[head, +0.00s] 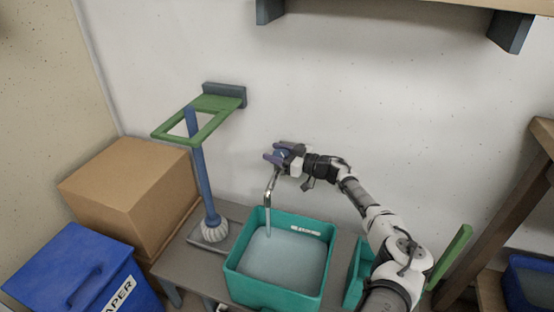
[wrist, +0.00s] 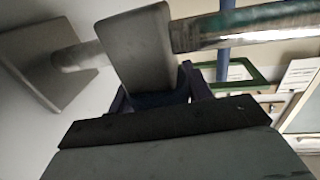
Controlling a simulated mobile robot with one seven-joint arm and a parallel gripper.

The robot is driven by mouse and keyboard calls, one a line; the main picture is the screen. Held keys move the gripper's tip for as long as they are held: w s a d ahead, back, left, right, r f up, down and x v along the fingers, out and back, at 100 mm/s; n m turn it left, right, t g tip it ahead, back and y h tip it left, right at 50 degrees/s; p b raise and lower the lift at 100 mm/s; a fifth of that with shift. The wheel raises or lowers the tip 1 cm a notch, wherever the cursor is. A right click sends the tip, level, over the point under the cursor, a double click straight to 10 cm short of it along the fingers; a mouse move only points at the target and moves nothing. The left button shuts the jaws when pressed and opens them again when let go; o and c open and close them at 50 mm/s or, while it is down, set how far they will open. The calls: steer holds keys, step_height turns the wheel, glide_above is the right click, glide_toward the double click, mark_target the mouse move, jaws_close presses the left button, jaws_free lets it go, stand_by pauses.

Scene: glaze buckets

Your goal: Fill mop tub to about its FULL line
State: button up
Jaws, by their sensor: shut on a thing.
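The teal mop tub (head: 268,293) stands on a grey bench below the tap, with pale water (head: 285,262) in it. A white label (head: 305,230) is on its inner back wall, and the water surface lies a little below it. The label's print is too small to read surely. A stream of water (head: 267,222) runs from the metal tap spout (head: 271,183) into the tub. My gripper (head: 277,153) is at the wall above the spout, shut on the tap handle. In the wrist view the grey handle (wrist: 138,50) is between the fingers, with the metal spout (wrist: 240,35) beyond.
A mop with a blue pole (head: 203,180) stands left of the tub, under a green wall bracket (head: 215,103). A cardboard box (head: 130,190) and a blue paper bin (head: 75,270) are farther left. Another teal container (head: 357,275) is close at the tub's right, partly behind my arm.

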steer(key=shift+s+f+n+g+y+b, duration=0.15)
steer(key=shift+n+g+y+b, duration=0.2)
steer(key=shift+n+g+b, duration=0.7)
steer(key=shift+w+f+n+g+y+b, duration=0.15)
steer(key=shift+g+y+b, duration=0.4)
steer(key=shift+b, duration=1.1)
steer(key=shift+s+g+b, duration=0.1)
steer(key=shift+g+b, duration=0.4)
steer(key=shift+b, duration=0.1)
steer(key=n+b, duration=0.1)
steer(key=b, duration=0.1)
steer(key=shift+g+b, duration=0.3)
steer(key=shift+g, duration=0.1)
steer(key=shift+o, duration=0.2)
steer(key=g+b, duration=0.1)
steer(key=b, duration=0.2)
steer(key=shift+r+n+b, duration=0.15)
steer(key=shift+n+b, duration=0.2)
steer(key=shift+n, duration=0.05)
steer(key=shift+s+r+g+b, duration=0.2)
steer(key=shift+g+b, duration=0.3)
steer(key=shift+b, duration=0.45)
steer(key=shift+c, duration=0.2)
steer(key=shift+r+n, duration=0.1)
steer(key=shift+n, duration=0.2)
steer(key=o, duration=1)
steer(key=shift+c, duration=0.2)
steer(key=shift+s+a, duration=0.1)
